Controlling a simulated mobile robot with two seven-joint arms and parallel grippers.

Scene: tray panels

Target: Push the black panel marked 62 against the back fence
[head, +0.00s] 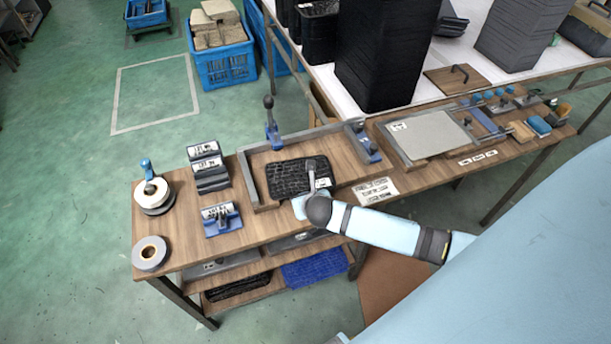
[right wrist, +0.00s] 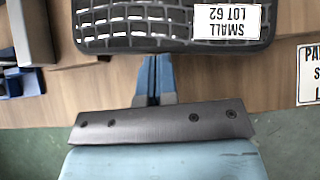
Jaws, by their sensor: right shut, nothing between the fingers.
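The black panel (head: 288,180) lies flat on the wooden bench inside a grey fence frame. Its white label, reading SMALL LOT 62, shows in the right wrist view (right wrist: 232,22). The back fence (head: 310,135) is a grey bar behind the panel, with a strip of bare wood between them. My right gripper (head: 304,194) is at the panel's near edge, close to the label. In the right wrist view its fingers (right wrist: 155,62) are shut and empty, with tips right at the panel's edge; I cannot tell whether they touch it. My left gripper is not in view.
A side fence (head: 247,182) stands left of the panel. Blue-based clamps (head: 271,130) stand at the back fence and at its right end (head: 368,148). Printed labels (head: 375,191) lie to the right. Tape rolls (head: 151,253) and label holders (head: 221,219) occupy the left bench.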

